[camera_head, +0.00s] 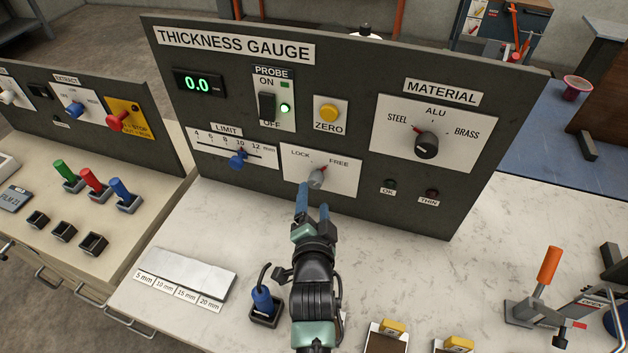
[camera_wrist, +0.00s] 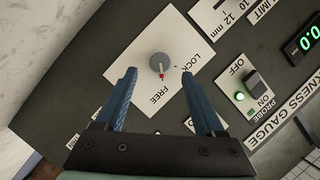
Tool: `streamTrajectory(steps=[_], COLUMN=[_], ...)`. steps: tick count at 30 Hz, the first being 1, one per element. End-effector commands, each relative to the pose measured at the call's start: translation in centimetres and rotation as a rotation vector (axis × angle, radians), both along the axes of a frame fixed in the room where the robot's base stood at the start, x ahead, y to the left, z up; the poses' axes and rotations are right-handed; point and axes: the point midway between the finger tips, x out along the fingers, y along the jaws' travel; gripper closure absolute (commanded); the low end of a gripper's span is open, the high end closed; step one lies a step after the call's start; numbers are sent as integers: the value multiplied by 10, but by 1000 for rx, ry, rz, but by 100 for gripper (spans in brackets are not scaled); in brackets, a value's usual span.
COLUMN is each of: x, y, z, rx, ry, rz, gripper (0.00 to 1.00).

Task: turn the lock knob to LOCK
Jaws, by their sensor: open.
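The lock knob (camera_head: 317,178) is a small grey knob on a white plate low on the thickness gauge panel. Its red pointer is turned up and to the right, on the FREE side; LOCK is printed to the left. In the wrist view the knob (camera_wrist: 159,62) lies ahead between my two blue fingers, with its red mark towards the word FREE. My gripper (camera_head: 312,199) is open and empty, with its fingertips just below the knob in the head view. I cannot tell exactly how far the fingertips are from the plate.
The limit slider (camera_head: 237,160) is left of the knob plate. The probe switch (camera_head: 267,106) and zero button (camera_head: 328,112) are above, and the material knob (camera_head: 426,146) is to the right. A blue-handled tool (camera_head: 263,301) stands in a holder left of my arm. White blocks (camera_head: 190,266) lie further left.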

Motion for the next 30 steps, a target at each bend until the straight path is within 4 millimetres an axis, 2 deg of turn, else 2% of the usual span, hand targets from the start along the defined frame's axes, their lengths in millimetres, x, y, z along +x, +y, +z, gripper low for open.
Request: streamTrajectory(steps=[6,12,18,26,30], x=[36,58,66,67,67], y=[1,0,1,0,0], z=[-10,-15,-17,-17,-17], rx=[-3,-2,1,0,0], ry=[0,-1,0,0,1], rz=[4,3,2,1,1], gripper=[29,29,29,29,51])
